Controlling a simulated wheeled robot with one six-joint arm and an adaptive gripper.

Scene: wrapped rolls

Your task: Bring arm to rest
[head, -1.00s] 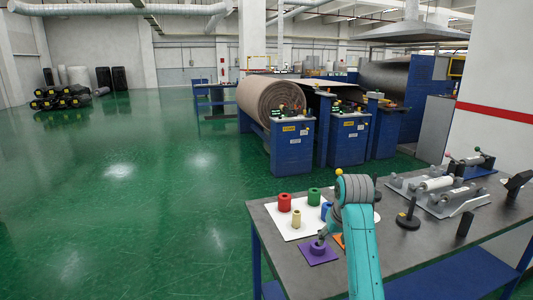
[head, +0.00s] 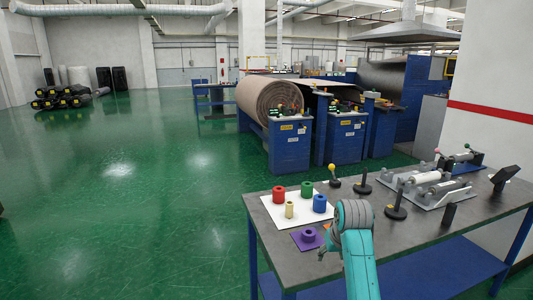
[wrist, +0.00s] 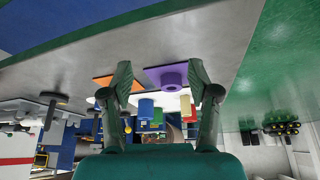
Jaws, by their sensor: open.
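My gripper (head: 326,243) hangs over the near part of the table, mostly hidden behind my teal arm in the head view. In the wrist view my gripper (wrist: 160,70) has its two fingers spread, with nothing between them. A purple roll (head: 308,235) stands on a purple mat (head: 300,244), just left of my gripper and apart from it. The purple roll also shows beyond the fingers in the wrist view (wrist: 173,80). An orange mat (wrist: 103,80) is partly hidden by my arm in the head view.
Red (head: 279,193), green (head: 307,188), blue (head: 320,204) and beige (head: 289,210) rolls stand on a white sheet (head: 268,211). Black stands (head: 397,208) and roller fixtures (head: 435,188) fill the table's right side. Open green floor (head: 140,210) lies left.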

